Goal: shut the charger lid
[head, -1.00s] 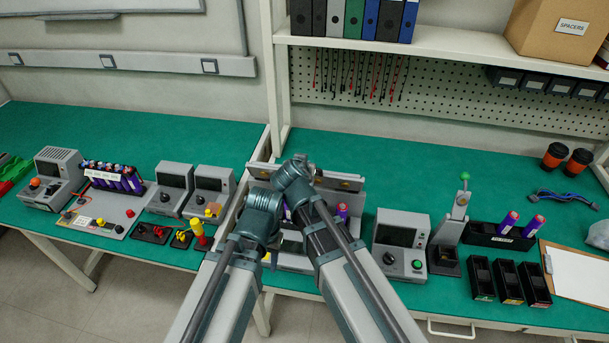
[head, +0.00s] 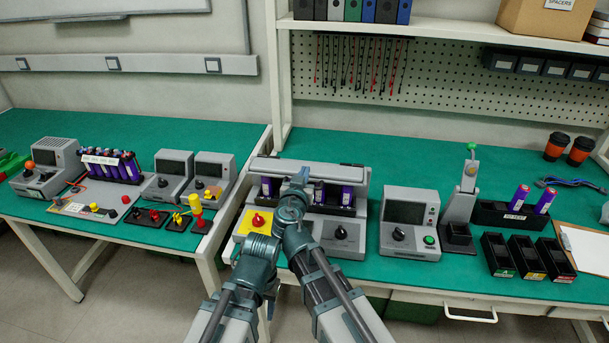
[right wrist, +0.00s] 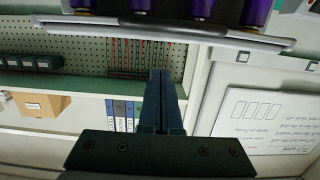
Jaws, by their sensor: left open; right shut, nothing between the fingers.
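The grey charger (head: 346,240) stands near the front edge of the right bench, with purple cells (head: 347,197) upright in it. Its lid (head: 340,174) shows as a long grey bar across the cell tops. The cells still show below it, and I cannot tell whether it is fully down. In the right wrist view the lid's edge (right wrist: 170,36) runs beside the purple cells (right wrist: 256,12). My right gripper (head: 299,176) is shut and empty at the lid's middle; contact is unclear. My left gripper (head: 262,250) is lower, in front of the charger, its fingers mostly hidden.
A yellow panel with a red knob (head: 258,219) is at the charger's left. A grey meter box (head: 409,224) and a lever press (head: 461,205) stand to its right. Black bins (head: 527,258) lie farther right. Bench behind the charger is clear.

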